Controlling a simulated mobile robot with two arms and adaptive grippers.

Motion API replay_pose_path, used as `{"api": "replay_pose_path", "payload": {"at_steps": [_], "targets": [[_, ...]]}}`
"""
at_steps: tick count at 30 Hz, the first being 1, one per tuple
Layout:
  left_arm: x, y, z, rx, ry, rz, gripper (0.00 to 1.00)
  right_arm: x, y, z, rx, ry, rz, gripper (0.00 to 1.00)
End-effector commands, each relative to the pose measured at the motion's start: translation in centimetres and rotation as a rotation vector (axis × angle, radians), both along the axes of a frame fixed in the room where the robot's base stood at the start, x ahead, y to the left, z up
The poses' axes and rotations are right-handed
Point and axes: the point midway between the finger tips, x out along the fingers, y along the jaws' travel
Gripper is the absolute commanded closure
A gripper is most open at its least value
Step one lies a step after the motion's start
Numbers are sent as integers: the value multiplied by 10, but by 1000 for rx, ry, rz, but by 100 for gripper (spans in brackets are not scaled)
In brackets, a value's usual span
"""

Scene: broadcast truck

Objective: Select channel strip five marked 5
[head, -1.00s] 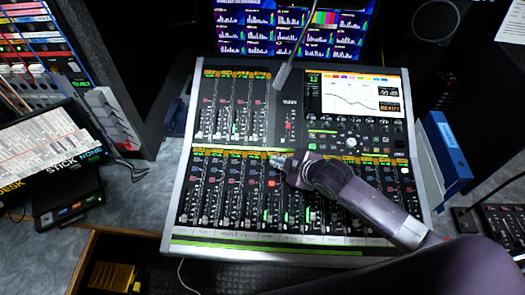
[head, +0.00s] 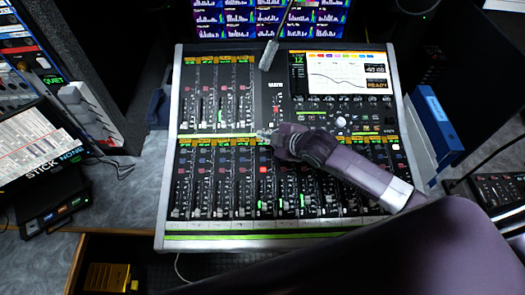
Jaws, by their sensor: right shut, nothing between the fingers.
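The mixing console (head: 185,120) lies in the middle of the head view, with a lower bank of channel strips and a shorter bank at upper left. A strip with a lit red button (head: 263,170) is about fifth from the left in the lower bank; its number is too small to read. My right gripper (head: 262,135) is shut and empty. Its tips point left, over the orange-and-green label row at the top of that strip. I cannot tell whether they touch. My right forearm covers part of the strips at right. My left gripper is not in view.
The console screen (head: 338,72) shows a curve, "12" and "READY". A thin gooseneck (head: 268,55) hangs over the console's upper middle. A blue binder (head: 437,122) stands at right, and a tablet (head: 35,150) lies at left. An open drawer with a yellow box (head: 107,277) is below.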

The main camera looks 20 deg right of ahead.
Motion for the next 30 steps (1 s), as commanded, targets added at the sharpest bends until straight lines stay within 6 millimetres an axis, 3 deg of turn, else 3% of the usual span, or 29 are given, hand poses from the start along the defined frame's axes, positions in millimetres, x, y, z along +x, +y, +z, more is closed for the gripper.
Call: {"api": "replay_pose_path", "payload": {"at_steps": [1, 9, 17, 30], "targets": [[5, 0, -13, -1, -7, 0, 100, 1, 0, -13, 1, 0, -1, 100], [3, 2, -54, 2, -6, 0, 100, 6, -2, -52, -1, 0, 0, 100], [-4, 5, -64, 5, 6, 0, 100, 9, -3, -70, -1, 0, 0, 100], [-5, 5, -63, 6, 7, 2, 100, 9, -3, -70, 0, 0, 0, 100]]}}
